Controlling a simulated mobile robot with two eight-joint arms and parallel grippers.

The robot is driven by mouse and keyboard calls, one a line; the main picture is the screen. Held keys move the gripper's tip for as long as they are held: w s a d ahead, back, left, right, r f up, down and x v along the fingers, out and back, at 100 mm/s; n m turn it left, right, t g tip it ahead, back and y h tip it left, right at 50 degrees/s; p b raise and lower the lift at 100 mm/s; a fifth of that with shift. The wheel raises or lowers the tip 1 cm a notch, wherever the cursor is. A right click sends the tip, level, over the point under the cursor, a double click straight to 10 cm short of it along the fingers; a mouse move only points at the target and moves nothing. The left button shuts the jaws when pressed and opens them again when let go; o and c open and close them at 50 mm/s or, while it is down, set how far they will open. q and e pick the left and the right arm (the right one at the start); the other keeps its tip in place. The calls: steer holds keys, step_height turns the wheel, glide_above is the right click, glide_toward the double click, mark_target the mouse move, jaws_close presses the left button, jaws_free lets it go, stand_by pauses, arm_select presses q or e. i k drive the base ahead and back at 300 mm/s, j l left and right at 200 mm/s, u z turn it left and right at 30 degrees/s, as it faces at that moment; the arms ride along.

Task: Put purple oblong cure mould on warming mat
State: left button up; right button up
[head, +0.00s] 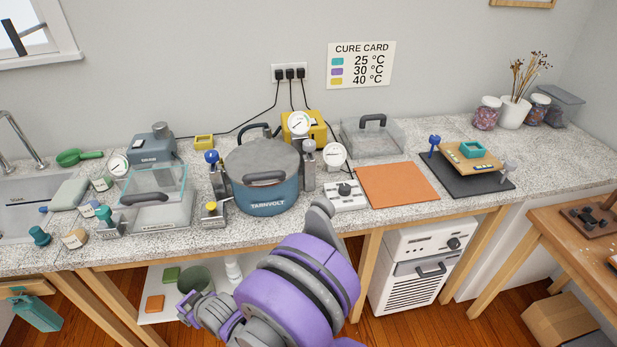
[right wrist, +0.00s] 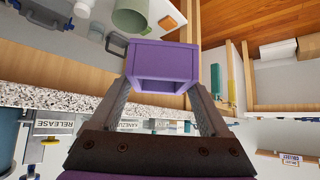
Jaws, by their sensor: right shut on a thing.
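The purple oblong cure mould (right wrist: 163,56) shows in the right wrist view as a box with a hollow side. My right gripper (right wrist: 160,88) is shut on it, with one finger on each side. In that view the mould is in front of the counter's edge, with the low shelf beyond. In the head view I cannot make out the mould; my purple right arm fills the lower middle. The warming mat, an orange sheet (head: 397,185), lies flat and bare on the counter, right of a white dial box (head: 345,196). My left gripper is not in view.
A blue pot (head: 265,190) stands on the counter left of the mat. A clear lidded box (head: 372,140) is behind it, and a black mat with a wooden board (head: 470,158) is to its right. A white low shelf (head: 158,312) holds several items under the counter.

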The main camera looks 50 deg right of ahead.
mark_target(396, 183)
steer(key=z, duration=1.45)
steer(key=i+l, duration=0.1)
steer(key=l, duration=0.55)
steer(key=l+z, duration=0.1)
steer(key=l, duration=0.55)
steer(key=i+l, duration=0.15)
steer(key=l, duration=0.45)
